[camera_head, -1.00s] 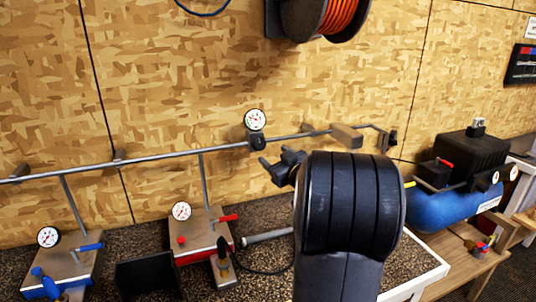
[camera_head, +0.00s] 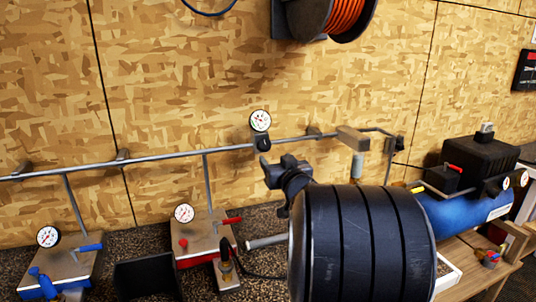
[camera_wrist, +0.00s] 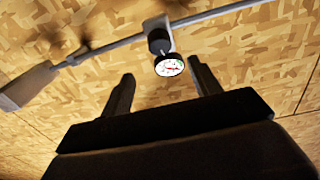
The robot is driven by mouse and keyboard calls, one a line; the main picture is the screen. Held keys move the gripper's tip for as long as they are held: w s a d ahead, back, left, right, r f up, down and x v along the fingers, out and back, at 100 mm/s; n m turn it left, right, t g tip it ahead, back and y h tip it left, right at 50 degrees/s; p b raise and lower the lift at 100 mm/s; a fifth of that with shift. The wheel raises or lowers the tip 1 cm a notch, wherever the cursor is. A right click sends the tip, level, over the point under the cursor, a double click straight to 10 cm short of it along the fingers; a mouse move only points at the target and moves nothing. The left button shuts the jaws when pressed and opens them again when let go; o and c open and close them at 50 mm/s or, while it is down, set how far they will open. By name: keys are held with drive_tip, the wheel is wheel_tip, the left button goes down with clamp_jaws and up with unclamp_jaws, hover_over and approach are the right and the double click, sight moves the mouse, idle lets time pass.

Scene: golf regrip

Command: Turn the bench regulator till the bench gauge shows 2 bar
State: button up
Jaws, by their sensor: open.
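A round white gauge (camera_head: 260,121) sits on the wall pipe, with a dark regulator knob (camera_head: 264,144) just below it. The gauge's red needle shows, but its figures are too small to read. In the wrist view the gauge face (camera_wrist: 169,65) and the dark knob (camera_wrist: 157,38) appear between and beyond my two fingers. My gripper (camera_head: 268,172) is open and empty, below and slightly right of the knob, apart from it. In the wrist view my open gripper (camera_wrist: 161,76) spreads its fingers wide either side of the gauge.
A grey pipe (camera_head: 150,157) runs along the wooden wall. Below, a red-trimmed unit with a gauge (camera_head: 184,213) and a blue-trimmed one with a gauge (camera_head: 48,237) stand on the speckled bench. A blue compressor tank (camera_head: 455,214) stands at right, an orange hose reel (camera_head: 341,18) hangs above.

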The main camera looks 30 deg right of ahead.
sight(266, 145)
drive_tip(key=p+x, duration=0.1)
drive_tip(key=x, duration=0.9)
drive_tip(key=shift+w, duration=0.2)
drive_tip(key=c, duration=0.9)
drive_tip(key=shift+d+p, duration=0.1)
drive_tip(key=shift+p, duration=0.35)
drive_tip(key=shift+c, duration=0.4)
